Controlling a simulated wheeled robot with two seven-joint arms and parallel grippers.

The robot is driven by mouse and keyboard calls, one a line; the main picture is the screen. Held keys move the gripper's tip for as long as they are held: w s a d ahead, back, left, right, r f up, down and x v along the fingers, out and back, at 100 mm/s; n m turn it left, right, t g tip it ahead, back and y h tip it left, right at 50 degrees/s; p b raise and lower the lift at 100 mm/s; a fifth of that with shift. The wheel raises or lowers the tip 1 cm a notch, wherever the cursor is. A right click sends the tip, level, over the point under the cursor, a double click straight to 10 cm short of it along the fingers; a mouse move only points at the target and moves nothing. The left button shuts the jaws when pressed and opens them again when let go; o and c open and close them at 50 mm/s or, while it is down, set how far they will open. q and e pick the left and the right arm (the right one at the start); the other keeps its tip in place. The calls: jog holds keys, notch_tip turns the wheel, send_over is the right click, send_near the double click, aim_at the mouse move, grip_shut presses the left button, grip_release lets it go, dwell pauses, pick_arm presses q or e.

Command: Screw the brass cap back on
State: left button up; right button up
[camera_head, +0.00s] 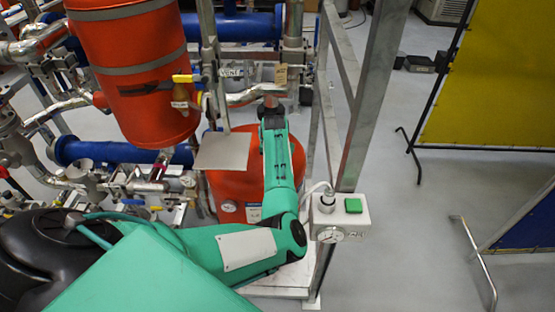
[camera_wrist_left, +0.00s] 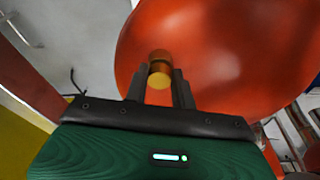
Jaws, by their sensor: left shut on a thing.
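The brass cap (camera_wrist_left: 159,78) shows in the left wrist view, between the two dark fingers of my left gripper (camera_wrist_left: 162,73). The gripper is shut on it. The cap is in front of the rounded orange-red vessel (camera_wrist_left: 225,45); I cannot tell whether it touches the vessel or how its thread sits. In the head view my left gripper (camera_head: 270,102) is at the far end of my green arm, among the pipework, and the cap is too small or hidden there. My right gripper is not in view.
A large red tank (camera_head: 140,75) with a yellow-handled valve (camera_head: 186,79) stands left of my gripper. A lower red vessel (camera_head: 231,186) is partly behind my arm. A metal frame post (camera_head: 368,95) and a white box with a green button (camera_head: 354,206) stand to the right.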

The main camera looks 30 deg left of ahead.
pick_arm(q)
jog(key=shift+w+d+r+m, duration=0.15)
jog(key=shift+m, duration=0.45)
jog(key=shift+c, duration=0.3)
jog(key=shift+m, duration=0.6)
jog(key=shift+d+m+h, duration=0.15)
jog(key=shift+m+h, duration=0.25)
jog(key=shift+m, duration=0.5)
jog(key=shift+c, duration=0.2)
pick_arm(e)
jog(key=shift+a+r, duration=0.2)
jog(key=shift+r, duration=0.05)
pick_arm(q)
jog(key=o, duration=0.6)
jog(key=shift+w+d, duration=0.2)
jog(key=shift+d, duration=0.05)
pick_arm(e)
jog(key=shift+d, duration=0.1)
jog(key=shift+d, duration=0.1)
